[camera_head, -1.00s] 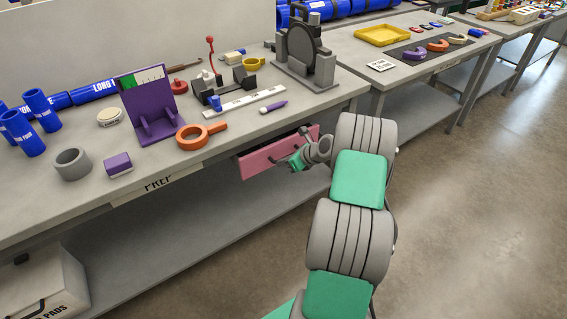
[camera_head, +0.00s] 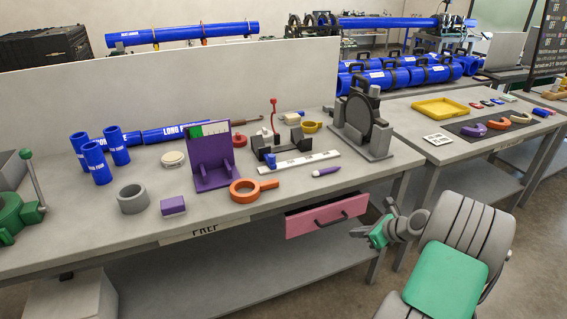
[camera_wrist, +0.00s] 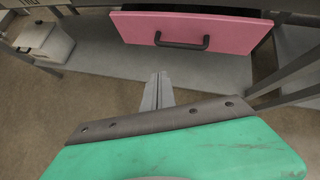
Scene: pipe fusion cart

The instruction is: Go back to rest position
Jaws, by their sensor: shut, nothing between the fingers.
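My gripper (camera_head: 366,228) hangs in front of the bench, to the right of the pink drawer (camera_head: 312,218). Its fingers are shut and empty. In the wrist view the closed fingertips (camera_wrist: 158,82) point toward the floor and lower shelf, below the drawer's dark handle (camera_wrist: 181,42), and do not touch it. The drawer front stands out from under the bench top, partly open. My arm's grey and green links fill the lower right of the head view.
The bench (camera_head: 110,235) holds a purple stand (camera_head: 212,165), an orange ring tool (camera_head: 243,190), a grey ring (camera_head: 132,199) and blue pipes (camera_head: 96,162). A white box (camera_wrist: 44,42) stands below. A second table (camera_head: 430,125) is at right. Floor is open at lower right.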

